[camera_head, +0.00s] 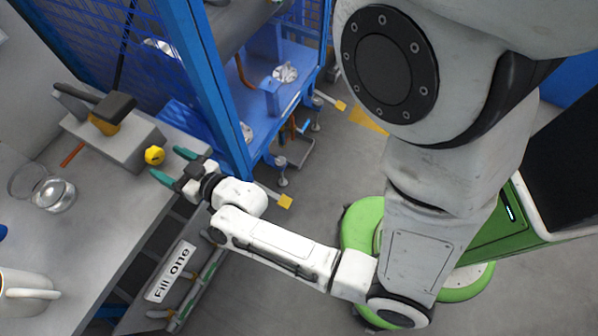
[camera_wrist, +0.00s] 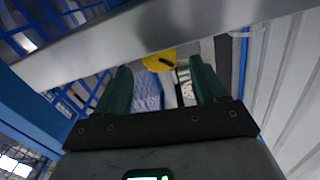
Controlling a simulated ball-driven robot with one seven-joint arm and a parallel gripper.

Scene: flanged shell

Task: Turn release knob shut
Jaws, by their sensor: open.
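A yellow release knob (camera_head: 155,155) sits on the front of a grey box (camera_head: 118,143) at the edge of the grey bench. My gripper (camera_head: 172,164) has green fingers and is just right of the knob, pointing towards it. The fingers are open and spread, with nothing between them. In the wrist view the yellow knob (camera_wrist: 160,62), with a dark bar across it, shows beyond and between the fingertips of my gripper (camera_wrist: 160,80). The knob looks apart from the fingers. Its upper part is cut off by a grey edge.
A black-handled tool with a yellow part (camera_head: 110,112) lies on the grey box. A glass dish (camera_head: 54,194) and a white mug (camera_head: 22,292) stand on the bench (camera_head: 95,235). A blue frame (camera_head: 205,80) rises behind my gripper. A "Fill one" sign (camera_head: 170,272) hangs below the bench edge.

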